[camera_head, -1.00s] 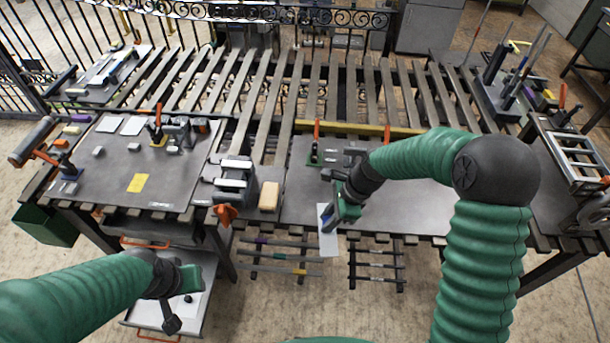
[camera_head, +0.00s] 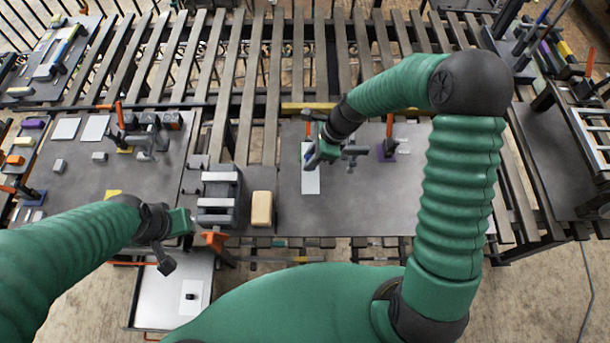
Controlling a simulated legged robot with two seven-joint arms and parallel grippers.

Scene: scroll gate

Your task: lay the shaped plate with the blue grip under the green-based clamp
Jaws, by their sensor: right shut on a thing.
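My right gripper (camera_head: 316,155) is over the middle worktop and shut on the shaped plate (camera_head: 311,183). The plate is pale and flat and extends below the gripper, toward the near side. Its blue grip is mostly hidden between the fingers. The green-based clamp (camera_head: 307,117) shows its upright orange handle just beyond the gripper; its base is largely hidden by the gripper. I cannot tell whether the plate touches the worktop or reaches under the clamp. My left gripper (camera_head: 180,232) is over the near edge of the left worktop, holding nothing that I can see; its jaws are unclear.
A purple-based clamp (camera_head: 387,150) with an orange handle stands right of the gripper. A grey block fixture (camera_head: 217,195) and a tan block (camera_head: 262,209) stand to the left. A yellow-based clamp (camera_head: 124,148) is on the left worktop. The worktop's near right part is clear.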

